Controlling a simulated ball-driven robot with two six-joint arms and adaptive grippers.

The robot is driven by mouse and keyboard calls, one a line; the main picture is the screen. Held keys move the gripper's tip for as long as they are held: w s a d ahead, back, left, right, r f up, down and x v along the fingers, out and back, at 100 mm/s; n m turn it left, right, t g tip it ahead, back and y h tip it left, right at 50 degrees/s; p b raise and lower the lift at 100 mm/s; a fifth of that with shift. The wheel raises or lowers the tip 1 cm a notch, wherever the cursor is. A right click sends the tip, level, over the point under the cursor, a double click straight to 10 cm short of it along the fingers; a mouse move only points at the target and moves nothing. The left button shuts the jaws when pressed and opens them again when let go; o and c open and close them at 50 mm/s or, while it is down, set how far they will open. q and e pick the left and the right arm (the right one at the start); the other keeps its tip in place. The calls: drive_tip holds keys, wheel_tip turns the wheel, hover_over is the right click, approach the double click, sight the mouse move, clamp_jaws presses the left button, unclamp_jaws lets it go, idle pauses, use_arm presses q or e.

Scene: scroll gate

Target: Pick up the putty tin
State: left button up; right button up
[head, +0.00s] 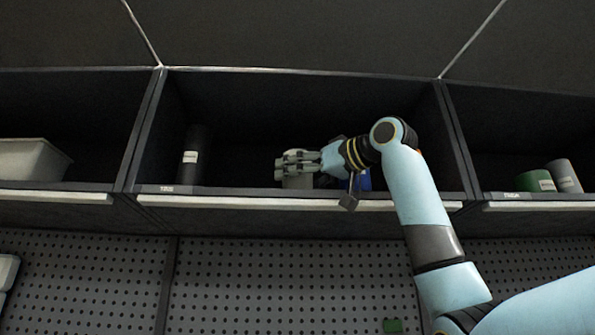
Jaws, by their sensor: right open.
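A squat pale grey tin (297,182), which seems to be the putty tin, stands on the middle shelf bay near its front edge. My right gripper (284,162) reaches in from the right with its fingers pointing left. It is open, and its fingers overlap the tin's upper part in the head view. I cannot tell whether they touch it or are in front of it. Much of the tin's upper part is hidden by the fingers. No label on it can be read. My left gripper is not in view.
A tall dark cylinder (195,155) with a white label stands left in the same bay. A blue object (364,180) shows partly behind my wrist. A pale bin (30,160) is in the left bay; a green can (535,181) and a grey can (565,176) are in the right bay.

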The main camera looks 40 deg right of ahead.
drive_tip(key=shift+w+a, duration=0.15)
drive_tip(key=shift+w, duration=0.55)
drive_tip(key=shift+s, duration=0.1)
drive_tip(key=c, duration=1.6)
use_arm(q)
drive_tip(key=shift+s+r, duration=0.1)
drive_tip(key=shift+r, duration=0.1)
use_arm(e)
drive_tip(key=shift+c, duration=0.5)
